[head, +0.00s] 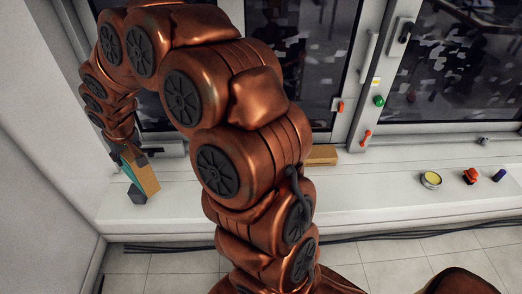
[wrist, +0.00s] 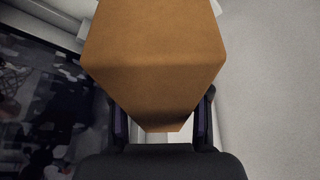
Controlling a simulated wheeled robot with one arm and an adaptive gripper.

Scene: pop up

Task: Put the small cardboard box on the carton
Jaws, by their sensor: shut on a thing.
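My gripper (head: 133,157) is at the left over the white ledge, pointing down. It is shut on the small cardboard box (head: 145,177), a plain brown block. In the wrist view the box (wrist: 155,60) fills the upper middle, with its narrow end between the two dark fingers (wrist: 160,125). In the head view the box is tilted, its lower end close to the ledge; I cannot tell if it touches. A light brown carton (head: 323,154) lies on the ledge right of my arm, against the window frame, its left part hidden by my arm.
A teal piece (head: 137,195) shows at the held box's lower left; I cannot tell what it belongs to. A yellow-topped round thing (head: 431,180), a red thing (head: 470,176) and a blue one (head: 499,175) stand on the white ledge (head: 380,200) at right. Black cables run below.

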